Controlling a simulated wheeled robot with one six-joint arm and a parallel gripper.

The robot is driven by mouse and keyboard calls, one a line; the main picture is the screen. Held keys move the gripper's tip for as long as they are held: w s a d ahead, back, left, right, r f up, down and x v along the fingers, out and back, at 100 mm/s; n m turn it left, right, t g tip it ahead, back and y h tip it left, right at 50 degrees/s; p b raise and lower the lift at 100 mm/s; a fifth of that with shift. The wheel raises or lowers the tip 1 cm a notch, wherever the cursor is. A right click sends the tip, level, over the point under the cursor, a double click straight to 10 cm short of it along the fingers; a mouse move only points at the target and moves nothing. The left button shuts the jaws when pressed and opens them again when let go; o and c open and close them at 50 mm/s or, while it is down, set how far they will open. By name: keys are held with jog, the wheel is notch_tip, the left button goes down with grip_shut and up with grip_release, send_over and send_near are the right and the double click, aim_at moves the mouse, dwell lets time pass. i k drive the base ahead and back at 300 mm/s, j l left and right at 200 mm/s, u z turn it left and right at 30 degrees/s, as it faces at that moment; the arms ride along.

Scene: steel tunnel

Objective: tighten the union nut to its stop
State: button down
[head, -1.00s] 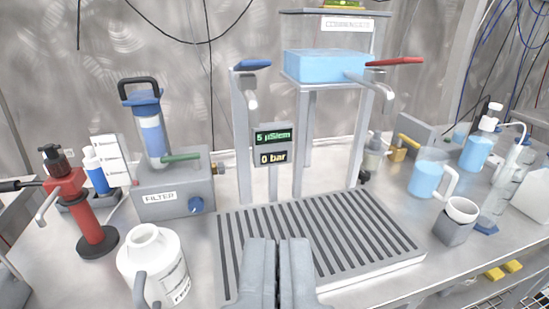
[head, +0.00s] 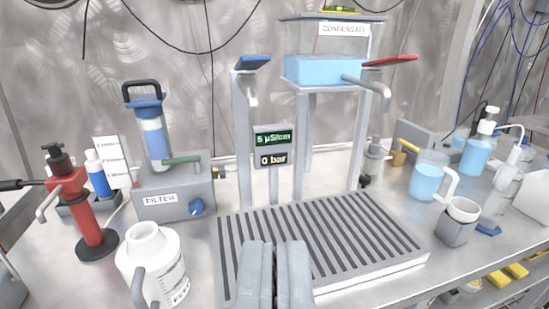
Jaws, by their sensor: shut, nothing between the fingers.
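My gripper (head: 275,245) is at the bottom middle, shut and empty, in front of the drip tray (head: 335,228). A small brass-coloured fitting (head: 219,172) sticks out of the right side of the grey filter block (head: 180,190); it may be the union nut, but it is too small to tell. A second brass-coloured fitting (head: 397,158) with a yellow handle sits at the back right. My gripper is apart from both fittings.
A red pump bottle (head: 85,215) and a white jug (head: 150,260) stand at left. A blue-filled jug (head: 427,180) and a grey cup (head: 458,225) stand at right.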

aim_at(221, 170)
jog(key=i+l+u, duration=0.2)
jog(key=l+u, duration=0.15)
jog(key=l, duration=0.15)
jog(key=i+l+u, duration=0.1)
jog(key=l+u, duration=0.2)
jog(key=l, duration=0.2)
jog(key=l+u, duration=0.35)
jog(key=l, duration=0.2)
jog(key=i+j+u, duration=0.15)
jog(key=j, duration=0.25)
jog(key=i+j+u, duration=0.1)
jog(key=j, duration=0.3)
jog(key=i+j+u, duration=0.15)
jog(key=i+j, duration=0.15)
jog(key=i+j+u, duration=0.1)
jog(key=j, duration=0.3)
jog(key=i, duration=0.1)
